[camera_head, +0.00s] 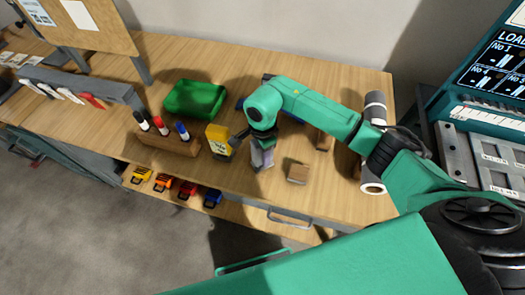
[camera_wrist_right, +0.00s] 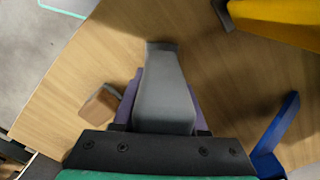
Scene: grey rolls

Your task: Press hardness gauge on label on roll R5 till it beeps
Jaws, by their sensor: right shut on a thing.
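My right gripper (camera_head: 262,163) is over the middle of the wooden bench. In the right wrist view its grey finger (camera_wrist_right: 165,95) covers most of a purple thing (camera_wrist_right: 134,101) that it is shut on. Whether this is the hardness gauge I cannot tell. A grey roll (camera_head: 375,105) with a pale end lies at the bench's right side, partly hidden behind my right arm and apart from the gripper. I can read no R5 label on it. My left gripper is not in view.
A yellow device (camera_head: 217,138) stands left of the gripper, near a marker holder (camera_head: 166,143). A green tray (camera_head: 195,98) is behind them. A small brown block (camera_head: 298,173) lies right of the gripper. A teal machine (camera_head: 490,85) stands beyond the bench's right edge.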

